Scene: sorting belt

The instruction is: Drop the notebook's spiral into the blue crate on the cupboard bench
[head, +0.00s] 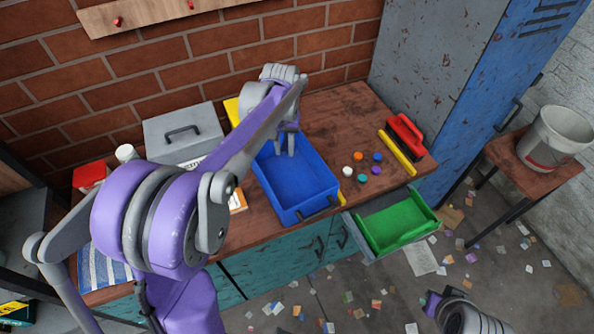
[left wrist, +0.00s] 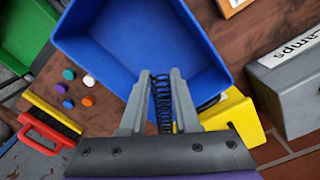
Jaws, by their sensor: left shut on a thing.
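The notebook's spiral (left wrist: 161,100) is a thin black wire coil between the fingers of my left gripper (left wrist: 161,73) in the left wrist view. The gripper is shut on it. In the head view my left gripper (head: 286,148) points down into the opening of the blue crate (head: 311,204), and the spiral cannot be made out there. The blue crate stands on the wooden bench top (head: 335,110) and also shows in the left wrist view (left wrist: 95,70). Its visible floor looks empty. Part of my right arm shows at the lower right, but no fingers show.
A grey box (head: 182,130) stands left of the crate. Several coloured caps (head: 358,156), a yellow bar (head: 397,153) and a red-handled brush (head: 405,135) lie to its right. A green tray (head: 398,222) sits lower, in front. A bucket (head: 553,138) stands at far right.

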